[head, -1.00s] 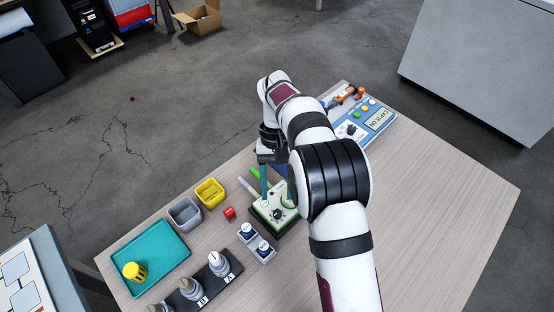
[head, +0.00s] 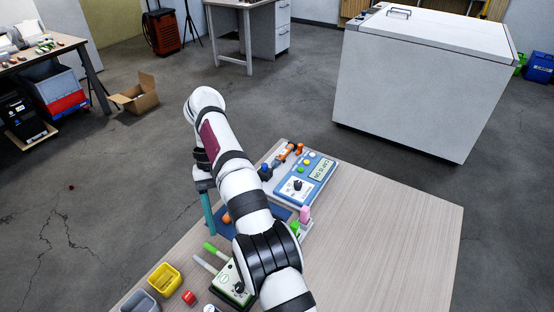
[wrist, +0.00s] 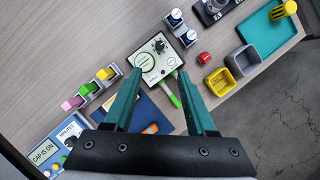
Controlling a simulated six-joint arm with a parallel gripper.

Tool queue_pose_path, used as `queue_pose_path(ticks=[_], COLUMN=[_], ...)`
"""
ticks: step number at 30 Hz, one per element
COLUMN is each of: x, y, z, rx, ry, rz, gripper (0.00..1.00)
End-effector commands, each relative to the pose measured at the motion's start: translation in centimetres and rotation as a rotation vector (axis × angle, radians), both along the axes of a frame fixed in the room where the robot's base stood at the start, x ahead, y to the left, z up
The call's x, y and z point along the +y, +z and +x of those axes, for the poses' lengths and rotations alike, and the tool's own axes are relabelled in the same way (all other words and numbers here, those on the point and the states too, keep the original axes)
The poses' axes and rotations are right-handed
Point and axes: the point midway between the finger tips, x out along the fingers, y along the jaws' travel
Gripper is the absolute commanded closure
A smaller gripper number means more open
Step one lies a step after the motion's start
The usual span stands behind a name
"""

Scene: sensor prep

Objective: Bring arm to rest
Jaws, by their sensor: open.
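My gripper (wrist: 158,95) shows in the wrist view with its two teal fingers spread apart and nothing between them. In the head view one teal finger (head: 208,213) hangs down at the left of the arm, above the table's far left edge. My white arm crosses the middle of the head view and hides part of the table. Below the fingers in the wrist view is a pale green device (wrist: 155,58) with a black knob. A blue panel with a display (head: 300,180) sits at the table's far end, right of the arm.
A teal tray (wrist: 268,34) shows in the wrist view. A dark blue mat (wrist: 143,108) lies below the gripper. The table's right side (head: 390,240) is bare.

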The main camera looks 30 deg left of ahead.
Motion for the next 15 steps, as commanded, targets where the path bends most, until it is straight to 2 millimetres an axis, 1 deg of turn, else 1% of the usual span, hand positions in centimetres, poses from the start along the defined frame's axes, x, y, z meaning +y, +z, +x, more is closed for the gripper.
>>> queue_pose_path(ticks=[2, 4, 5, 6, 7, 8, 9, 11, 12, 14, 15], x=[-0.6, -2.9, -4.7, -7.8, -10.5, -13.4, -17.2, -22.5, -25.8, -30.0, -32.1], y=[0.6, 2.4, 3.7, 5.5, 6.8, 8.1, 9.3, 10.4, 10.7, 10.3, 9.6], z=[0.6, 2.3, 3.3, 4.6, 5.3, 5.8, 5.7, 4.4, 2.9, 0.0, -2.2], rx=[-0.004, -0.014, -0.021, -0.034, -0.045, -0.059, -0.075, -0.102, -0.122, -0.156, -0.178], ry=[-0.014, -0.064, -0.099, -0.161, -0.216, -0.277, -0.359, -0.493, -0.587, -0.737, -0.836], rz=[0.0, -0.001, -0.002, -0.001, 0.003, 0.008, 0.019, 0.04, 0.057, 0.085, 0.105], gripper=[0.43, 0.43, 0.43, 0.43, 0.43, 0.43, 0.43, 0.43, 0.43, 0.43, 0.43])
